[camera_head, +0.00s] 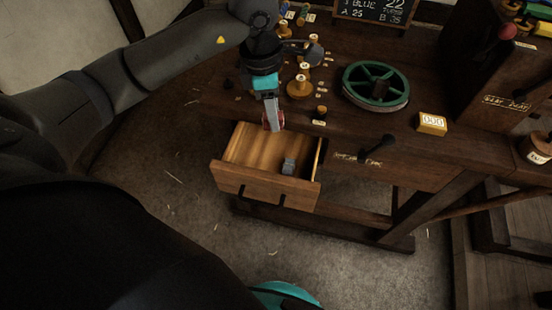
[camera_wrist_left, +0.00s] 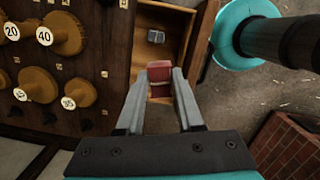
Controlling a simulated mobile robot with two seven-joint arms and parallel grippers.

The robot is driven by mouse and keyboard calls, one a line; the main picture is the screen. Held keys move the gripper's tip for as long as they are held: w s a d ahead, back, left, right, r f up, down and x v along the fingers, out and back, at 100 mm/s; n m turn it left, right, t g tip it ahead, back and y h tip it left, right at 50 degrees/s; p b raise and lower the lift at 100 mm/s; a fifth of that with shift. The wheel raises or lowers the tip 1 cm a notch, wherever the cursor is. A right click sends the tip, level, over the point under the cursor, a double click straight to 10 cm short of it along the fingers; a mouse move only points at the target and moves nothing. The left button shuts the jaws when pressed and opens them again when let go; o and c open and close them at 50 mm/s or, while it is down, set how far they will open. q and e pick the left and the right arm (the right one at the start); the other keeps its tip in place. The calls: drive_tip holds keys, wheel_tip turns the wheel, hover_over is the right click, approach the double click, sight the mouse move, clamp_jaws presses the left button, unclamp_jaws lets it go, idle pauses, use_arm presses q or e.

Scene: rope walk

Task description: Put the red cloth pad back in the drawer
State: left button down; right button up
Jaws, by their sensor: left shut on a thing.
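The red cloth pad (camera_wrist_left: 160,72) is between the fingertips of my left gripper (camera_wrist_left: 160,85) in the left wrist view. In the head view my left gripper (camera_head: 272,122) points down over the back part of the open drawer, and a little of the red pad shows at its tips. The gripper is shut on the pad. The wooden drawer (camera_head: 262,187) is pulled out from the bench and holds a small grey block (camera_head: 289,166). I cannot tell exactly how high the pad is above the drawer floor. My right gripper is not in view.
On the bench top are a green wheel (camera_head: 375,84), a yellow box (camera_head: 432,123) and several wooden bobbins (camera_head: 300,86). A black handle (camera_head: 378,149) sticks out of the bench front right of the drawer. The floor in front of the drawer is clear.

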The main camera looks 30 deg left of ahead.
use_arm(q)
drive_tip(key=n, duration=0.2)
drive_tip(key=w+a+n+b, duration=0.1)
drive_tip(key=shift+f, duration=0.3)
drive_tip(key=n, duration=0.2)
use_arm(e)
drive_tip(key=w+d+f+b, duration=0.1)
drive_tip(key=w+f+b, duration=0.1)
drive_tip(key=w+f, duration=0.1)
use_arm(q)
drive_tip(key=n+b, duration=0.1)
drive_tip(key=b, duration=0.3)
hover_over(273, 166)
drive_tip(key=shift+t, duration=0.3)
drive_tip(key=f, duration=1.5)
drive_tip(key=shift+s+a+f, duration=0.1)
drive_tip(key=shift+s+f, duration=0.15)
drive_tip(key=shift+f+b, duration=0.3)
drive_tip(key=shift+f, duration=1.9)
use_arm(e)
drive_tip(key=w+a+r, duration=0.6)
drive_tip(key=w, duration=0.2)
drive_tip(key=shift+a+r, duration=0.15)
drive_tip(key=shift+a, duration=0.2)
use_arm(q)
drive_tip(key=shift+f+b, duration=0.1)
drive_tip(key=shift+b, duration=0.2)
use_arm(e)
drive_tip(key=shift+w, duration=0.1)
